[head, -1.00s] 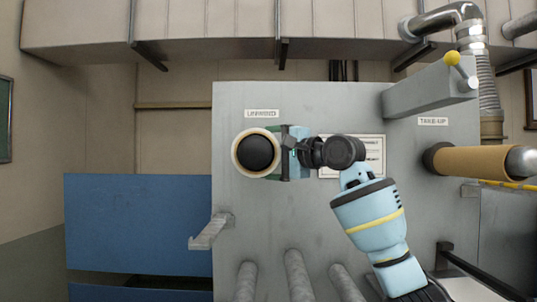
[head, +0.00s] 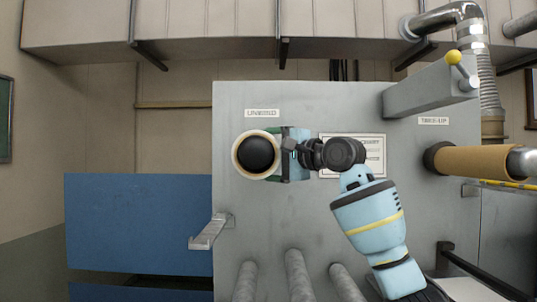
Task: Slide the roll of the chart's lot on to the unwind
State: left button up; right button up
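The unwind spindle, a black round end (head: 255,153), points toward me under the UNWIND label (head: 262,113). A cream ring (head: 238,154), the end of a roll or core, surrounds it. My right gripper (head: 283,153) is at the right side of this ring, with light blue and dark green parts above and below. Whether its fingers are closed on the roll is not clear, and the gap between them is hidden. The chart (head: 375,143) is on the grey panel behind my wrist, partly covered and too small to read. My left gripper is out of view.
A brown roll (head: 480,161) sits on the take-up shaft (head: 522,161) at the right. A grey arm with a yellow knob (head: 453,57) juts out above it. A bracket (head: 210,231) and several grey rollers (head: 298,275) stick out below the unwind. A blue panel (head: 139,222) stands left.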

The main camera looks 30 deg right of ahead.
jog(key=shift+s+r, duration=0.1)
jog(key=shift+r, duration=0.1)
jog(key=o, duration=1.3)
jog(key=shift+c, duration=0.2)
jog(key=shift+f, duration=0.15)
jog(key=v, duration=0.8)
